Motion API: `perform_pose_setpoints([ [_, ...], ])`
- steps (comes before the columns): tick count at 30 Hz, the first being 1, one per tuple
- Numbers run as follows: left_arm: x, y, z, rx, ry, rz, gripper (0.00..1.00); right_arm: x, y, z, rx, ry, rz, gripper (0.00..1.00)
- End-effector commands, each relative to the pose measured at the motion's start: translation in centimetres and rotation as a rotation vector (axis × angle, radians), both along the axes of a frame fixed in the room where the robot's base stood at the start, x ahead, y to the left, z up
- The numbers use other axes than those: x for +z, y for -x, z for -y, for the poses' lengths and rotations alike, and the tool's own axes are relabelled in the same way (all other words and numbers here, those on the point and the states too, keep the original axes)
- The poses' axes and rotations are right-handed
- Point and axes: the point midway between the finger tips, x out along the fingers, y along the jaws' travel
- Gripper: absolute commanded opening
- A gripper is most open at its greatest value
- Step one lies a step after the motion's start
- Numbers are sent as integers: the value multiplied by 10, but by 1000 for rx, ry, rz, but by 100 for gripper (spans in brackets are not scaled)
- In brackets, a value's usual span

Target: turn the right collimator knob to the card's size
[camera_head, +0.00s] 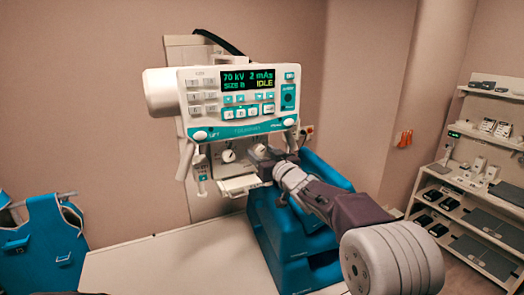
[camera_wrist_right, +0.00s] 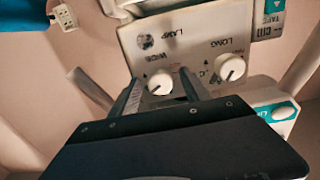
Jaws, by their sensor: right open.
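The collimator (camera_head: 212,170) hangs below the teal-and-white control panel (camera_head: 236,127). Its left knob (camera_head: 228,155) is white with a pointer line and shows as the "LONG" knob (camera_wrist_right: 231,68) in the right wrist view, which is turned over. The right knob (camera_wrist_right: 160,84) shows in the right wrist view; in the head view my gripper covers it. My right gripper (camera_head: 264,153) is open, its two fingers (camera_wrist_right: 160,88) on either side of the right knob with gaps; I cannot tell how deep they reach. No size card is clearly readable. My left gripper is out of view.
The display (camera_head: 246,79) reads 70 kV, 2 mAs and IDLE; its size line is hard to read. A white tray (camera_head: 240,185) juts below the collimator. A blue chair-like unit (camera_head: 275,235) stands under my right arm. Shelves (camera_head: 478,190) stand right.

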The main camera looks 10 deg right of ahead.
Motion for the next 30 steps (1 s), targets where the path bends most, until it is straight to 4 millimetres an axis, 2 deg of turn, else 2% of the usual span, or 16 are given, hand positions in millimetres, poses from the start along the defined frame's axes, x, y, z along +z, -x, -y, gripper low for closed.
perform_pose_setpoints([
  [4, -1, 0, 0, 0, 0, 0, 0, -1, 0, 0, 0, 0, 0, 55],
  [10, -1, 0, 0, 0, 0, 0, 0, -1, 0, 0, 0, 0, -1, 0],
  [20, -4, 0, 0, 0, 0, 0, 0, -2, 0, 0, 0, 40, 13, 0],
  [30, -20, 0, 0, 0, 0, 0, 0, -3, 0, 1, 0, 270, 88, 0],
])
